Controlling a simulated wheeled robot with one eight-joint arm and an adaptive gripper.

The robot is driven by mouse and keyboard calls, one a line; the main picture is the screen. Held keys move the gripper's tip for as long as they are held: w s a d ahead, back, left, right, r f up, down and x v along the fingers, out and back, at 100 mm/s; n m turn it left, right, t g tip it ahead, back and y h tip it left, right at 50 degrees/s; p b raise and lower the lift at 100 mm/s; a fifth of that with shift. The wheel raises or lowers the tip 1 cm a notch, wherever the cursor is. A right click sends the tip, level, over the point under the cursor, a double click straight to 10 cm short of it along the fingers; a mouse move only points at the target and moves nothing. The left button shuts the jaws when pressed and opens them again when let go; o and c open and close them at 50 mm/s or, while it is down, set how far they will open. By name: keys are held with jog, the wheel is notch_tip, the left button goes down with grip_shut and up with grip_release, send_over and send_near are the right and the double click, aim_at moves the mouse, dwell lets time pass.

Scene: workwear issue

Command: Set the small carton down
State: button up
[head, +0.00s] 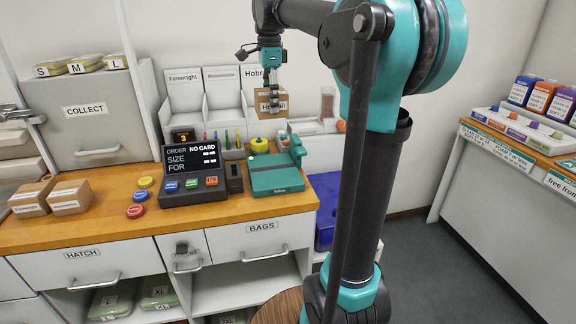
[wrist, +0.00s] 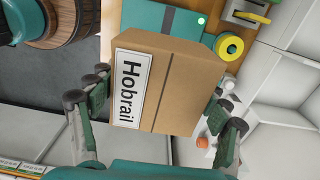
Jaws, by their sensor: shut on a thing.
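The small brown carton (head: 263,104), with a white "Hobrail" label, hangs in the air above the back of the counter. My gripper (head: 271,88) is shut on it from above. In the wrist view the carton (wrist: 175,90) fills the middle, between the dark green finger pads, with its label readable. In the head view it is in front of the right-hand white bin (head: 222,88), whose sign begins "Hobr" and is partly covered by my gripper. Whether the carton is over or in front of that bin I cannot tell.
On the wooden counter (head: 110,230) stand an order terminal (head: 193,170), a teal flat device (head: 277,176), a yellow tape roll (head: 259,145) and two brown cartons (head: 69,197) at left. Round coloured buttons lie beside the terminal. The counter's front strip is clear.

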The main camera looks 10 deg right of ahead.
notch_tip(320, 180, down, 20)
jog(key=shift+r, duration=0.2)
dwell(0.4)
jog(key=o, duration=1.4)
jog(key=shift+f, duration=0.1)
jog(key=shift+c, duration=0.2)
notch_tip(320, 180, up, 12)
